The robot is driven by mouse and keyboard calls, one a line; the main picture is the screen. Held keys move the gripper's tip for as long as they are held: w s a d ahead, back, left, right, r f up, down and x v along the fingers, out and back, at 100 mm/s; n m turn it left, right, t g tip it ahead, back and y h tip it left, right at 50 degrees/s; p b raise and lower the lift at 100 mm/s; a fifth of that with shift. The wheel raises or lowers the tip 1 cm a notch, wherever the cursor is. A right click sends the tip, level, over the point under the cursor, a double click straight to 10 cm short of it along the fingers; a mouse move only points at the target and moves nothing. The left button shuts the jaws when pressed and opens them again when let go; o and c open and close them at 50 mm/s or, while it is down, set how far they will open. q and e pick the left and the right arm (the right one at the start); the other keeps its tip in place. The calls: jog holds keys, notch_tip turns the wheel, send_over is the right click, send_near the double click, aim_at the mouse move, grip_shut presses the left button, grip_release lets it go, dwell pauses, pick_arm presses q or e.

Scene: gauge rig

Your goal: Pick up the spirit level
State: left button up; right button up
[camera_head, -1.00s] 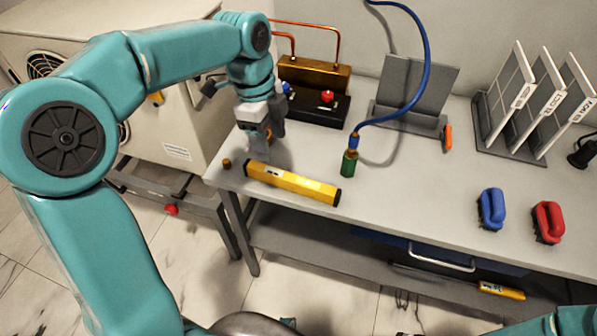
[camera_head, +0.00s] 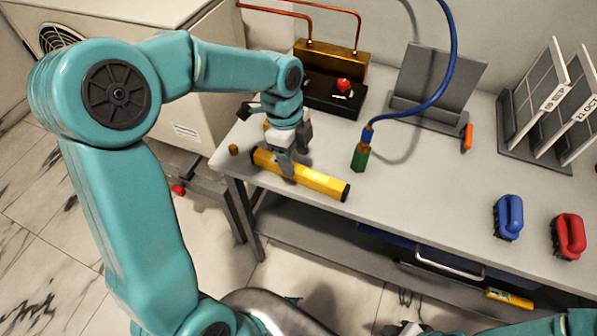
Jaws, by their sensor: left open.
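The spirit level (camera_head: 322,181) is a yellow bar with dark end caps. It lies on the grey bench near its front left edge, slanting down to the right. My left gripper (camera_head: 287,172) is open at the level's left half, with a grey finger in front of the bar. The finger hides a short stretch of the level. The far finger is mostly hidden, so I cannot tell whether the fingers touch the bar. My right gripper is not in view.
A small brass piece (camera_head: 233,149) sits left of the level. A green-ended blue hose (camera_head: 361,156) stands to its right. A black-based brass rig (camera_head: 332,97) is behind. A blue brush (camera_head: 508,217) and red brush (camera_head: 568,236) lie at right. The middle of the bench is clear.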

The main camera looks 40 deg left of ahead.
aim_at(298, 168)
pick_arm(q)
jog(key=f, duration=0.5)
jog(key=shift+w+d+f, duration=0.25)
jog(key=shift+w+f, duration=0.05)
jog(key=shift+w, duration=0.05)
grip_shut()
jog(key=shift+r, duration=0.1)
